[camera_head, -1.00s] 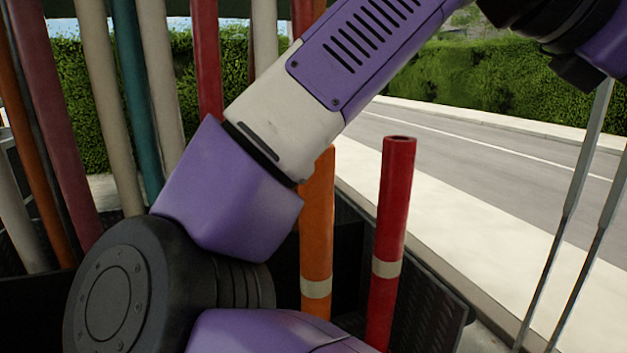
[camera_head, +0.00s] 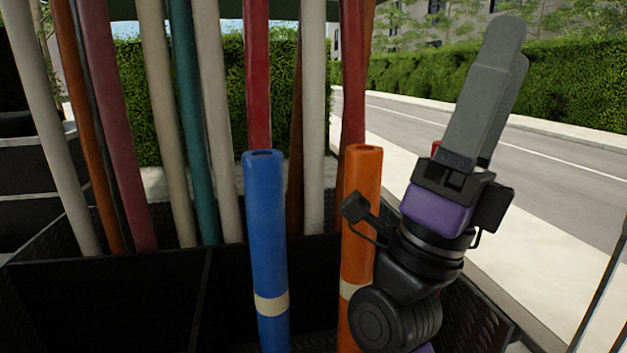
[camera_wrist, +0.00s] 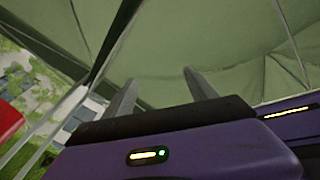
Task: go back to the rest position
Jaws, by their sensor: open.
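My gripper (camera_head: 507,42) points upward at the right of the head view, with its two long grey fingers nearly lined up one behind the other. In the wrist view my gripper (camera_wrist: 160,92) shows its two fingers apart with nothing between them, below a green canopy (camera_wrist: 190,40). It is open and empty. My forearm stands folded up in front of the orange tube (camera_head: 362,185) and hides part of it. A small piece of a red tube (camera_head: 436,147) shows just left of the gripper.
A blue tube (camera_head: 265,220) with a pale band stands upright left of the orange one, in a black bin (camera_head: 110,290). Several coloured poles lean behind, including a teal pole (camera_head: 190,120). A road (camera_head: 400,120) and hedge (camera_head: 590,85) lie beyond. Thin metal rods (camera_head: 603,290) stand at the far right.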

